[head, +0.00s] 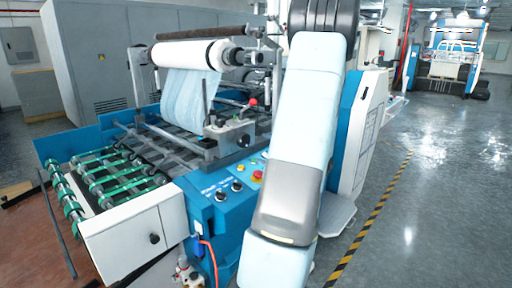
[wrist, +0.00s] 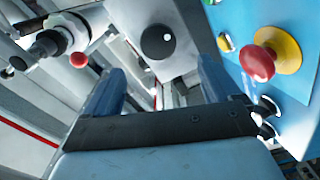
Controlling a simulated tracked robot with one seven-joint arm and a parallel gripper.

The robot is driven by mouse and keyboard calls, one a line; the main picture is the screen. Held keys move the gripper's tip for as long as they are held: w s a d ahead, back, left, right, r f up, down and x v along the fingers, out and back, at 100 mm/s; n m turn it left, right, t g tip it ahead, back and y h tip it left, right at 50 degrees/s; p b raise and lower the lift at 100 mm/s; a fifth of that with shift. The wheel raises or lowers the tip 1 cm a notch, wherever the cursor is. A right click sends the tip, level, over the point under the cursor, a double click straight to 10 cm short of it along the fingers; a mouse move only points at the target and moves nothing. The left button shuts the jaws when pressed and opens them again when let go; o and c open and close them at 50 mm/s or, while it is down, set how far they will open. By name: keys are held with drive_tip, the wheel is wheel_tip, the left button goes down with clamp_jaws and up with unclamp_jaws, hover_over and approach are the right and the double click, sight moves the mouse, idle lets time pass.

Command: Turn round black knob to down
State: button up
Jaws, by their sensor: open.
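A round black knob (wrist: 158,41) sits on a pale grey block in the wrist view, with a small white mark right of its centre. What looks like the same knob shows in the head view (head: 244,140), on the grey bracket above the blue panel. My gripper (wrist: 161,68) is open, its two dark blue fingers spread apart. The knob appears beyond the fingertips and between their lines, with nothing held. I cannot tell the exact distance to it. In the head view my arm hides the gripper.
A red emergency button (wrist: 257,63) on a yellow base stands right of the fingers on the blue panel (wrist: 285,18). A red ball (wrist: 78,60) on a lever is to the left. Two smaller black knobs (head: 220,195) (head: 236,186) sit on the panel. A white roll (head: 190,52) hangs above.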

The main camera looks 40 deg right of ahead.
drive_tip(key=shift+s+d, duration=0.1)
drive_tip(key=shift+s, duration=1.45)
drive_tip(key=w+a+r+n+g+y, duration=0.25)
drive_tip(key=a+n+g+y, duration=0.2)
drive_tip(key=a+n, duration=0.75)
drive_tip(key=w+a+r+n+g+y, duration=0.1)
drive_tip(key=a+r+n+g+y, duration=0.3)
drive_tip(key=a+n, duration=0.75)
drive_tip(key=s+a+n+g+h, duration=0.25)
drive_tip(key=s+a+n, duration=0.25)
drive_tip(key=a+n, duration=0.35)
drive_tip(key=s+a+n+g+h, duration=0.2)
drive_tip(key=s+a+n+g, duration=0.25)
drive_tip(key=a+n, duration=0.35)
drive_tip(key=s+r+n+t+h, duration=0.3)
drive_tip(key=s+r+n+h, duration=0.2)
drive_tip(key=n, duration=1.2)
drive_tip(key=shift+s+r, duration=0.4)
drive_tip(key=shift+s, duration=0.2)
drive_tip(key=shift+c, duration=0.3)
